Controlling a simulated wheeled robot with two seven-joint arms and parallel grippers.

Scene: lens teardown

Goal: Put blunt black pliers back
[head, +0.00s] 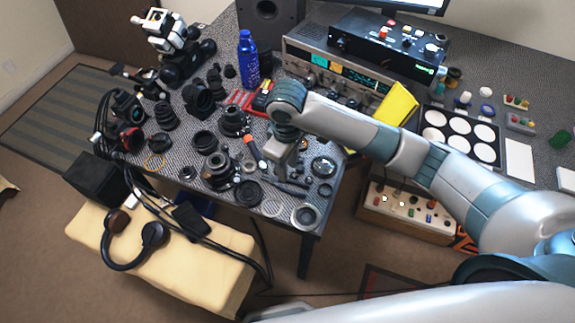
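My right gripper (280,170) points down over the front right part of the grey table, among lens parts. Its fingertips are small and partly hidden, so I cannot tell whether they are open or shut. A dark, thin tool (293,183) lies on the table just beside and below the gripper. It may be the blunt black pliers, but it is too small to be sure. A red tool holder or tray (240,99) lies farther back, partly hidden behind my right arm. My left gripper is not in view.
Several black lenses and rings crowd the table around the gripper, including a large lens (218,171). A red-and-black screwdriver (252,147) lies close by. A blue bottle (248,60) and an instrument (335,72) stand behind. A cream bench (190,262) with headphones (135,245) stands in front.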

